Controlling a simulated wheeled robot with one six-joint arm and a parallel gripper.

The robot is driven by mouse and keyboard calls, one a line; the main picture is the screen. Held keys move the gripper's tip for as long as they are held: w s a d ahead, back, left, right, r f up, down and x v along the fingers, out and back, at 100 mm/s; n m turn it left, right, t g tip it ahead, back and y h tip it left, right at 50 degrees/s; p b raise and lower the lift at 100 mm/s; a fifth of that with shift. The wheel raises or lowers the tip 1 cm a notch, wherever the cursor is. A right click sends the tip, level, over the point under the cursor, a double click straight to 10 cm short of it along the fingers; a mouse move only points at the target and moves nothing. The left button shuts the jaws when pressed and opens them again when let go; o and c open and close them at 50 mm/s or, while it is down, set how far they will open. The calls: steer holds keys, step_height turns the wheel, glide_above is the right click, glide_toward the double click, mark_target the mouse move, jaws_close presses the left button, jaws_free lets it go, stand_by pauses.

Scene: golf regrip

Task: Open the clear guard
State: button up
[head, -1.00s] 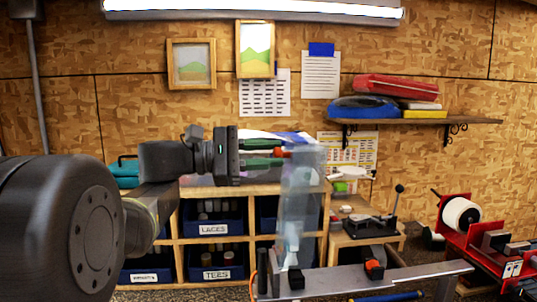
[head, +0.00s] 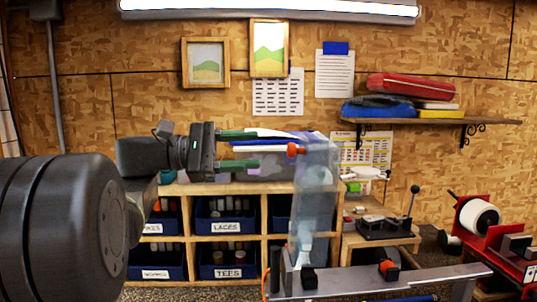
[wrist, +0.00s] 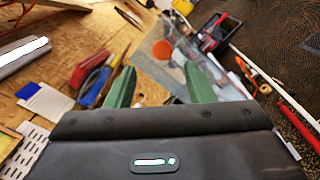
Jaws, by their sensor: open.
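The clear guard (head: 316,190) is a tall translucent panel standing upright above a grey metal bar on the bench. A red knob (head: 293,150) sticks out from its upper left side. My gripper (head: 258,149) is left of the knob at about its height, with two green fingers apart and nothing between them. A gap separates the fingertips from the knob. In the wrist view the knob (wrist: 162,50) shows as an orange-red disc beyond the open fingers (wrist: 160,78), roughly centred between them. The clear guard (wrist: 220,88) lies behind it there, partly hidden by the right finger.
The metal bar (head: 350,284) carries black and orange clamps. A wooden cubby shelf (head: 226,188) with labelled blue bins stands behind. A small press (head: 385,225) and a red stand with a white roll (head: 480,217) are to the right. The space around my gripper looks free.

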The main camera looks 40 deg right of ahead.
mark_target(288, 150)
steer(key=v, duration=0.7)
steer(key=shift+b, duration=0.35)
steer(key=shift+s+d+r, duration=0.1)
steer(key=shift+d, duration=0.05)
steer(key=shift+f+p+x, duration=0.1)
steer(key=shift+p+x, duration=0.55)
steer(key=shift+x, duration=2.8)
steer(key=shift+f+p+x, duration=0.15)
steer(key=shift+p+x, duration=0.45)
steer(key=shift+x, duration=2.8)
